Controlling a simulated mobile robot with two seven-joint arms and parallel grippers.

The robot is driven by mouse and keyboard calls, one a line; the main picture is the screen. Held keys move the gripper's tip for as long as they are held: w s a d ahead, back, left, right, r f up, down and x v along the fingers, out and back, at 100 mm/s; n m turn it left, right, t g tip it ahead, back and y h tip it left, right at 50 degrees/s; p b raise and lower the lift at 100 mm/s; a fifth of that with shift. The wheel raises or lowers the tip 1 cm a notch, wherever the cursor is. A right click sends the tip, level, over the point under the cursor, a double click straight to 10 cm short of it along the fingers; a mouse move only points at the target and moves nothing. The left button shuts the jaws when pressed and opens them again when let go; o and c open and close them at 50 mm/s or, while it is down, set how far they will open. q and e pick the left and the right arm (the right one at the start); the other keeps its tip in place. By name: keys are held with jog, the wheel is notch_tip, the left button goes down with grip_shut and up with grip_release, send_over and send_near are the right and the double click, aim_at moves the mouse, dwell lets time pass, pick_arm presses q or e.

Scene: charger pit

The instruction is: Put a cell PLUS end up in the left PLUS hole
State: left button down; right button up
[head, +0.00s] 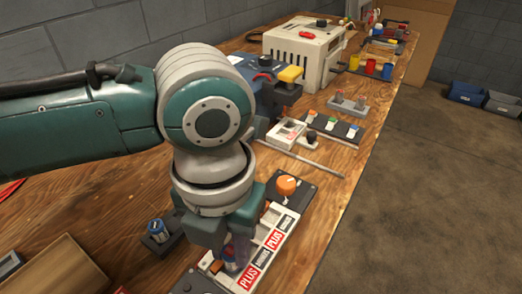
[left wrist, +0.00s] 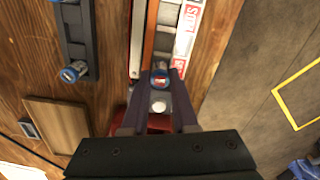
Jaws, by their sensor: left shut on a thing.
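My left gripper (head: 232,250) points down at the near end of the charger, and is shut on a cell (head: 230,262) with blue and red on it. The left wrist view shows this cell (left wrist: 160,80) between the fingertips. I cannot tell which of its ends is up, or whether it touches the charger. The charger (head: 290,222) has a white strip with red PLUS and dark MINUS labels; its near holes are hidden behind my gripper. A second cell (head: 157,229) stands in a dark holder (head: 160,243) to the left. My right gripper is not in view.
An orange knob (head: 286,185) stands at the charger's far end. A grey rod (head: 310,163) lies beyond it. A wooden tray (head: 62,270) is at the near left. A white box (head: 303,48) stands farther back. The bench's right edge is close to the charger.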

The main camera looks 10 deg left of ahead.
pick_arm(q)
jog(key=shift+f+b, duration=0.4)
jog(key=shift+f, duration=0.55)
dwell(0.6)
jog(key=c, duration=0.6)
grip_release()
jog(key=shift+r, duration=0.1)
notch_tip(320, 180, up, 7)
jog(key=p, duration=0.7)
dwell(0.4)
